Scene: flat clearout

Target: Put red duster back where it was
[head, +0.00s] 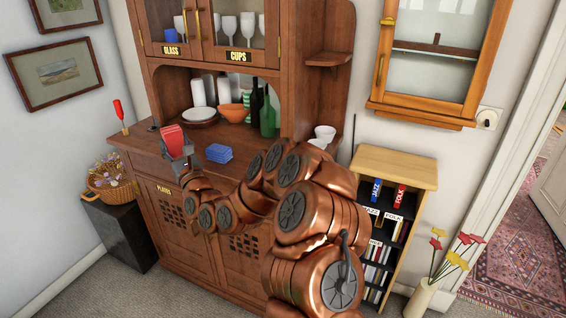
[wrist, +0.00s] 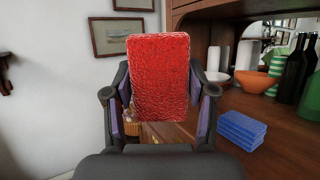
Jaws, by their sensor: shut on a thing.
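The red duster (wrist: 160,72) is a flat, rough-textured red block, held upright between my gripper's fingers in the wrist view. In the head view the duster (head: 173,139) is above the left part of the brown cabinet's counter (head: 142,142). My gripper (head: 180,158) is shut on its lower part; the fingers (wrist: 160,98) press on its left and right sides. The duster hides part of the wall and cabinet behind it in the wrist view. I cannot tell whether its lower edge touches the counter.
A blue stack (head: 219,153) lies on the counter right of my gripper. A slim red object (head: 119,110) stands at the counter's left end. Plates (head: 201,118), an orange bowl (head: 233,113) and bottles (head: 268,118) stand farther back. A flower basket (head: 110,178) is at lower left.

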